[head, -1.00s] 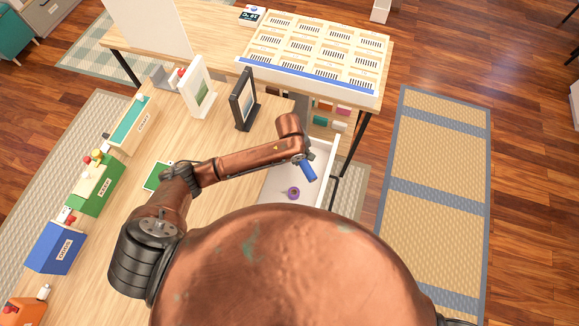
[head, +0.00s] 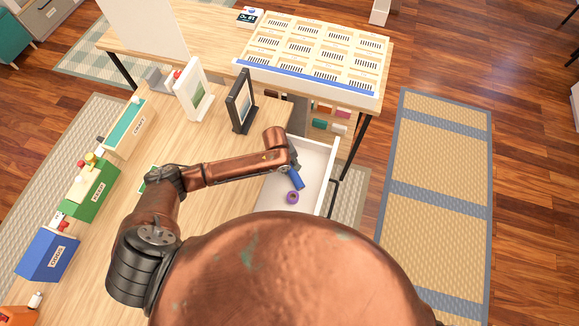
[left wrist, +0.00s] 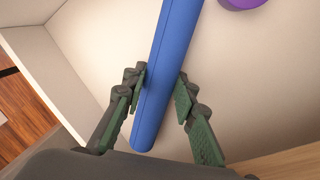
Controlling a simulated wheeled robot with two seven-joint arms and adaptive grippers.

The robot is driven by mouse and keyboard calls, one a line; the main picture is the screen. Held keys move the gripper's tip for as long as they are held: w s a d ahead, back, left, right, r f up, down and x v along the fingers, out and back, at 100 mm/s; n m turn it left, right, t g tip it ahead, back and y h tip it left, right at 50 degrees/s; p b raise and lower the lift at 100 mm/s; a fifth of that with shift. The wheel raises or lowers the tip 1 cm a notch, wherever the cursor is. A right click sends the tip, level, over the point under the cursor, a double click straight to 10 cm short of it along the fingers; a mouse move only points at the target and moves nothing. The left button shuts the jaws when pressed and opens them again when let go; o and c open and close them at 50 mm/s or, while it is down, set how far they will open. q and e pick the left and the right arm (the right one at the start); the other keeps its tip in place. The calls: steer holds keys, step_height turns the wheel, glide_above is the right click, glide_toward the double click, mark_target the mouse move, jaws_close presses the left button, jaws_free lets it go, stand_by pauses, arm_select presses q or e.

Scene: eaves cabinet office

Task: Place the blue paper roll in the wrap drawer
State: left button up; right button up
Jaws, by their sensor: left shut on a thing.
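The blue paper roll (head: 296,180) is held by my left gripper (head: 291,168) above the open white drawer (head: 316,160). In the left wrist view the blue roll (left wrist: 165,70) lies between the two green-grey fingers of the left gripper (left wrist: 160,88), which are closed on it. The drawer's pale floor (left wrist: 235,80) shows behind it. A purple ring-shaped roll (head: 292,198) lies in the drawer close to the blue roll; its edge also shows at the top of the left wrist view (left wrist: 240,3). My right gripper is not in view.
The wooden desk (head: 215,140) carries two picture frames, a white one (head: 193,90) and a dark one (head: 241,102). Several coloured boxes line its left edge, among them a green one (head: 90,190) and a blue one (head: 48,252). A compartment tray (head: 314,55) stands at the back.

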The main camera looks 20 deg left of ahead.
arm_select(q)
steer(key=shift+f, duration=0.1)
steer(key=o, duration=1.2)
steer(key=shift+c, duration=0.2)
step_height(320, 180, up, 12)
steer(key=s+a+p, duration=0.1)
steer(key=p, duration=0.2)
steer(key=shift+s+a, duration=0.3)
steer(key=shift+a, duration=0.1)
